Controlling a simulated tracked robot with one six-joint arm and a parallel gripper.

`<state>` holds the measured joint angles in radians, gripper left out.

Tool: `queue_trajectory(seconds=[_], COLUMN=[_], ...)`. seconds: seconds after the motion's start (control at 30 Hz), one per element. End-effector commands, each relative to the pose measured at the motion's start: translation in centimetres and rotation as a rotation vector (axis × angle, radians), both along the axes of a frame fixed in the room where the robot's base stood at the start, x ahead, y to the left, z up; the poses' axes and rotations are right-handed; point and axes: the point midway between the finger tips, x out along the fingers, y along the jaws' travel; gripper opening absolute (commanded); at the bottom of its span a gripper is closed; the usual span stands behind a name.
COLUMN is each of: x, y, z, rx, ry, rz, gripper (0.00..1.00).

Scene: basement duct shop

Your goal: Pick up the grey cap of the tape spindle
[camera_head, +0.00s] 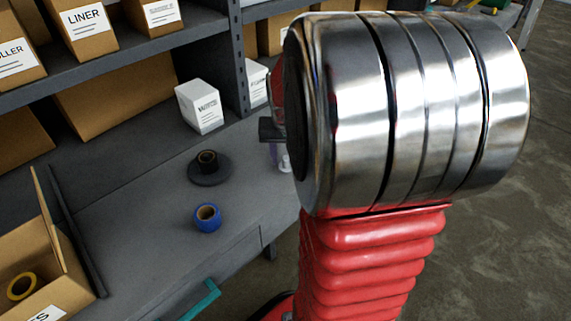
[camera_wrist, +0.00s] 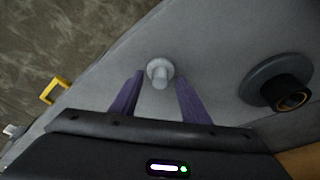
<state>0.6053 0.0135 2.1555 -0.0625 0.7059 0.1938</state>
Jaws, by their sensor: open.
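The grey cap (camera_wrist: 160,70), a pale round disc with a short knob, sits on the grey bench top in the wrist view. In the head view a pale part of it (camera_head: 285,163) shows at the edge of my arm, which hides the rest. My gripper (camera_wrist: 160,78) is open, with one purple finger on either side of the cap; I cannot tell whether either touches it. The tape spindle (camera_wrist: 262,76), a dark round base with a black roll on its post, stands apart to the right. It also shows in the head view (camera_head: 208,178).
A blue tape roll (camera_head: 208,217) lies on the bench in front of the spindle. A white box (camera_head: 199,106) stands behind it. An open carton (camera_head: 62,270) with a yellow roll is at the left. Shelves of boxes rise behind. A yellow bracket-like thing (camera_wrist: 54,89) is near the bench edge.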

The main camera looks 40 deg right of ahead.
Motion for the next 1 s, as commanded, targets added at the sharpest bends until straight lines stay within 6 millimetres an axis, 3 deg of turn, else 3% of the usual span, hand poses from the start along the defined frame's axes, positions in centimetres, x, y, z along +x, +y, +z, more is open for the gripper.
queue_trajectory(seconds=[0.23, 0.83, 1.0], x=[0.0, -0.01, -0.01], y=[-0.02, -0.02, -0.02], z=[0.02, 0.03, 0.03], rx=[0.0, 0.0, 0.0], ry=[0.0, 0.0, 0.0], rz=[0.0, -0.001, 0.0], gripper=[0.42, 0.0, 0.0])
